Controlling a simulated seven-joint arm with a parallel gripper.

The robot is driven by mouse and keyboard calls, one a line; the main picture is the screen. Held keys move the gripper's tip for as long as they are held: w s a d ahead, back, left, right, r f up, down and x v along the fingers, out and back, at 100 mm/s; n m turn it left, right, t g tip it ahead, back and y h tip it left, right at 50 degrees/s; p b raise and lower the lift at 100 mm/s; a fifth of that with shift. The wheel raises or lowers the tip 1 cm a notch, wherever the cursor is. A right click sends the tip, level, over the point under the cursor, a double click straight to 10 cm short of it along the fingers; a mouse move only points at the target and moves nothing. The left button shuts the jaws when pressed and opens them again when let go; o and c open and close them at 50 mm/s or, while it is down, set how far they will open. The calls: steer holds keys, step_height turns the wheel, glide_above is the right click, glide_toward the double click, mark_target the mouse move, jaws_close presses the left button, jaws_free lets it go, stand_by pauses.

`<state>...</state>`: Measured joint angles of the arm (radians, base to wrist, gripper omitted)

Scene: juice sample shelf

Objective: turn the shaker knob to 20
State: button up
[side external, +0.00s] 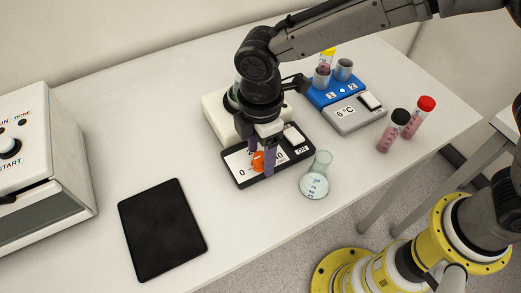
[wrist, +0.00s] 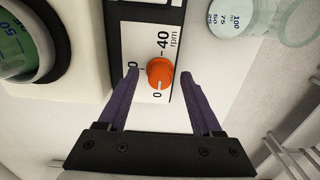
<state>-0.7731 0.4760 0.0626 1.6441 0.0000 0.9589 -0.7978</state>
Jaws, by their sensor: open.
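The shaker (side external: 215,112) is a white box with a black-edged front panel carrying an orange knob (side external: 258,161). In the wrist view the knob (wrist: 160,73) sits on a white dial marked 0, a partly covered number, and 40 rpm. The knob's white mark points at or close to the 0. My gripper (side external: 261,170) is open, pointing down over the panel. In the wrist view its purple fingertips (wrist: 159,72) stand on either side of the knob, with gaps on both sides. The left finger covers part of the middle number.
A glass flask (side external: 315,178) stands right of the panel. A blue and grey 6 °C block (side external: 345,115) holds tubes behind it, with capped tubes (side external: 393,130) farther right. A vessel with green liquid (wrist: 15,48) sits on the shaker. A black tablet (side external: 162,230) lies front left.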

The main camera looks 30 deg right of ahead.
jaws_close()
stand_by(0.4)
steer(key=shift+m, duration=0.3)
steer(key=m, duration=0.3)
steer(key=shift+m, duration=0.3)
steer(key=m, duration=0.4)
steer(key=shift+m, duration=0.3)
steer(key=m, duration=0.4)
steer(key=shift+m, duration=2.5)
